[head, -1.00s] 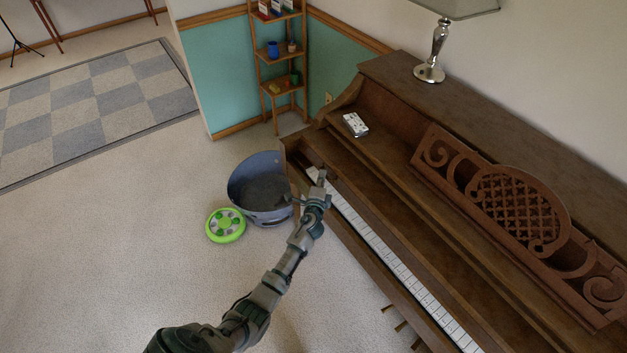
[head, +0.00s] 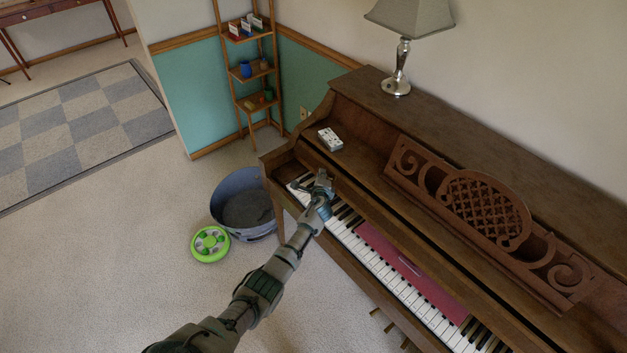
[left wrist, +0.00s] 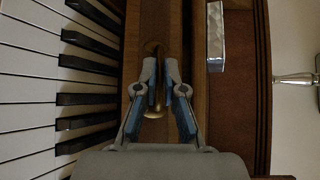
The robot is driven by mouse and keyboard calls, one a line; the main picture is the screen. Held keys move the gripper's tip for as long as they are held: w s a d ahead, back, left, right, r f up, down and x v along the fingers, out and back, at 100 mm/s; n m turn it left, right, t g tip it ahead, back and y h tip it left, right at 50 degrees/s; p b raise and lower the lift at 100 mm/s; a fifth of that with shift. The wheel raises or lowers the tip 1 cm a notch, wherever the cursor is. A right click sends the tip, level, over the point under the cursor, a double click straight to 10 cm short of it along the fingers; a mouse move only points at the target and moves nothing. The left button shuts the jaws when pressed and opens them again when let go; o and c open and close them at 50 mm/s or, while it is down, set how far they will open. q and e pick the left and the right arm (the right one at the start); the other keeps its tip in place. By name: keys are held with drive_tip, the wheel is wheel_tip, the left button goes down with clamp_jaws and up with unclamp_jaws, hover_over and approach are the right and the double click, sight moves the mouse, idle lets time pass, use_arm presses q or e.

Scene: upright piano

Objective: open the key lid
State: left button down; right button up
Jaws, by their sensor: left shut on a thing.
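The piano's brown key lid (head: 400,247) is drawn back along the upright piano. White and black keys (head: 350,230) show in front of it, with a red strip (head: 405,272) across part of them. My left gripper (head: 323,180) is at the lid's left end. In the left wrist view, the gripper (left wrist: 162,75) has its fingers nearly together at the brown wooden edge of the lid (left wrist: 147,20). A brass knob (left wrist: 155,113) shows between the fingers, partly hidden by them. My right gripper is not in view.
The carved music stand (head: 487,208) is right of the box.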

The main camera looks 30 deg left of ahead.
sight(329, 171)
use_arm(q)
drive_tip(key=shift+w+d+f, duration=0.7)
drive_tip(key=shift+w+d, duration=0.05)
drive_tip(key=shift+d, duration=0.1)
drive_tip(key=shift+w+d, duration=0.2)
drive_tip(key=shift+w, duration=0.15)
drive_tip(key=shift+r, duration=0.1)
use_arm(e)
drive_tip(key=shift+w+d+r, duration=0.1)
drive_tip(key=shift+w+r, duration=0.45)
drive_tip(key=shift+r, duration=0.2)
use_arm(q)
drive_tip(key=c, duration=1.4)
unclamp_jaws()
drive_tip(key=shift+o, duration=0.7)
drive_tip(key=shift+r, duration=0.1)
drive_tip(key=shift+w+r, duration=0.1)
drive_tip(key=shift+r, duration=0.2)
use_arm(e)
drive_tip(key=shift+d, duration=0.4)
use_arm(q)
drive_tip(key=shift+s+d+r, duration=0.15)
drive_tip(key=shift+s+r, duration=0.05)
drive_tip(key=shift+s, duration=0.5)
drive_tip(key=v, duration=1)
drive_tip(key=shift+d, duration=0.4)
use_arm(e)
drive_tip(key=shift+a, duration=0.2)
